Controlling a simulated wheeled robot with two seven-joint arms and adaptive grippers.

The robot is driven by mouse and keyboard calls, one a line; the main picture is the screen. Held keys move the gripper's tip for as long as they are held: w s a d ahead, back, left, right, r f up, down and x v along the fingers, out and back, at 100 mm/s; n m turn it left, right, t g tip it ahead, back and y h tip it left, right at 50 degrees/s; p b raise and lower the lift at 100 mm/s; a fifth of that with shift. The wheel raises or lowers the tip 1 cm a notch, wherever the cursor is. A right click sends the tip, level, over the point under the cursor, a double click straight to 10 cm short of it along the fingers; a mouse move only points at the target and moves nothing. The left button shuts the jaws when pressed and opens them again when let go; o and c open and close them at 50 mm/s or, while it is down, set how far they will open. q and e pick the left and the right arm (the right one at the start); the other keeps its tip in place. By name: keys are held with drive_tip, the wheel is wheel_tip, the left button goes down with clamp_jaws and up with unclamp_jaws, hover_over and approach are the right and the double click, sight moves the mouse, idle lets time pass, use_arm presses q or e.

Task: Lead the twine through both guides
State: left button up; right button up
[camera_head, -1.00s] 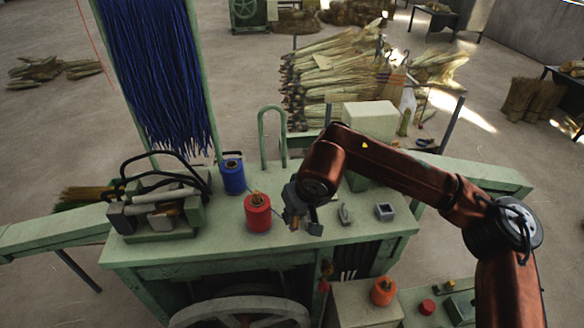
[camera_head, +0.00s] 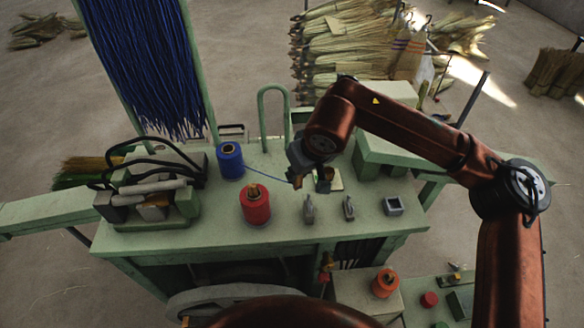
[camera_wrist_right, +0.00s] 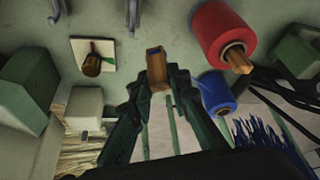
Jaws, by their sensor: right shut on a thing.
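A blue twine spool (camera_head: 230,160) stands at the back of the green table (camera_head: 250,237), with a thin blue twine running from it to my right gripper. My right gripper (camera_head: 301,182) is above the table's back half, shut on a small orange-brown block (camera_wrist_right: 156,68) at the twine's end. Two grey metal guides, the left one (camera_head: 309,209) and the right one (camera_head: 349,208), stand upright in front of the gripper. They show partly in the wrist view, the nearer one at its top (camera_wrist_right: 133,14). The twine is in neither guide. My left gripper is out of view.
A red spool (camera_head: 255,204) stands left of the guides. A grey square holder (camera_head: 392,206) is to their right. A pale plate with a small brown post (camera_head: 327,181) lies behind them. A roller device (camera_head: 150,192) fills the table's left end.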

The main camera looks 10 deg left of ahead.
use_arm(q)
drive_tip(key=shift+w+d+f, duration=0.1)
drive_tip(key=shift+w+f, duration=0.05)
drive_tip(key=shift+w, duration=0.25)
use_arm(e)
drive_tip(key=s+d, duration=0.3)
drive_tip(key=d, duration=0.7)
drive_tip(key=shift+s, duration=0.4)
use_arm(q)
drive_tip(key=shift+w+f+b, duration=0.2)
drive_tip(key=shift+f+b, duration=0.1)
drive_tip(key=shift+b, duration=0.1)
use_arm(e)
drive_tip(key=shift+f, duration=0.15)
